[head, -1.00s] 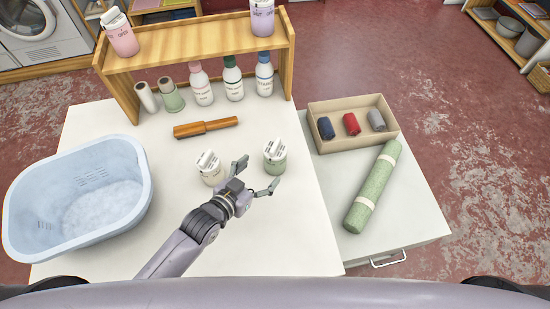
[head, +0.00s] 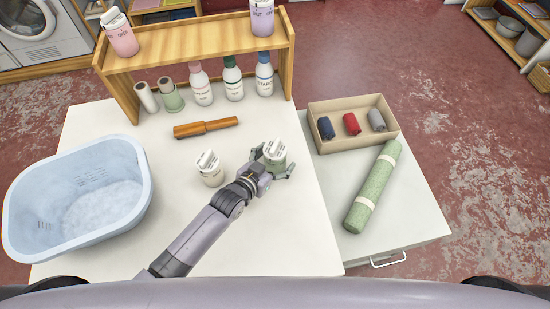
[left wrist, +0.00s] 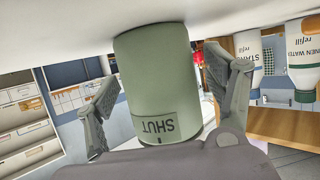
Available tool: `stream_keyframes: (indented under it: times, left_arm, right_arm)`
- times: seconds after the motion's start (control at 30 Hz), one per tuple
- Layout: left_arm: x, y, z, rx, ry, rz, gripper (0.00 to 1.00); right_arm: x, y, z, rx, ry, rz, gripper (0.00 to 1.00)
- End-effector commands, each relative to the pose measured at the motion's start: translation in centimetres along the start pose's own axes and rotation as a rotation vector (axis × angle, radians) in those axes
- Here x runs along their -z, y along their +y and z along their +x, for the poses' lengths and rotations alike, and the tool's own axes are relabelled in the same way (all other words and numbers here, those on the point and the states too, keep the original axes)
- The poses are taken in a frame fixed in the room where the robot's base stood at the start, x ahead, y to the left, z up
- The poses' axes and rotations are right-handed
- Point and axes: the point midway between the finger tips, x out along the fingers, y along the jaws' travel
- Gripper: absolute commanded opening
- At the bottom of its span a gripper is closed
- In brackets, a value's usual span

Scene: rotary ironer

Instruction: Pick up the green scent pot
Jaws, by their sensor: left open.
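The green scent pot (head: 275,153) stands upright on the white table, right of the cream scent pot (head: 210,170). My left gripper (head: 273,167) is open with its fingers on either side of the green pot. In the left wrist view the green pot (left wrist: 158,80) fills the space between the open fingers (left wrist: 165,90), and its label reads "SHUT". A gap shows between the pot and the left-hand finger there; the other finger looks nearer. The pot's lower part is partly hidden by the gripper in the head view. My right gripper is not in view.
A blue basin (head: 78,195) stands at the left. A wooden shelf (head: 200,45) with several bottles under it is at the back, with a wooden roller (head: 205,127) in front. A box of rolls (head: 352,124) and a green roll (head: 372,187) lie at the right.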

Motion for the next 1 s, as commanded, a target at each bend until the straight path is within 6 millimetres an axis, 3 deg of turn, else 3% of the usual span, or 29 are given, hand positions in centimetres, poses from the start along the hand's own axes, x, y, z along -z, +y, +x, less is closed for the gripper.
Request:
stream_keyframes:
  times: [0.83,1.0]
  left_arm:
    - [-0.02,-0.02,-0.05,0.000,0.000,0.000,0.23]
    - [0.02,-0.02,-0.05,0.000,0.000,0.000,0.23]
  right_arm:
    - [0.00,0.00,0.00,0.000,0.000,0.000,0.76]
    - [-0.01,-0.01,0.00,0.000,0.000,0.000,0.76]
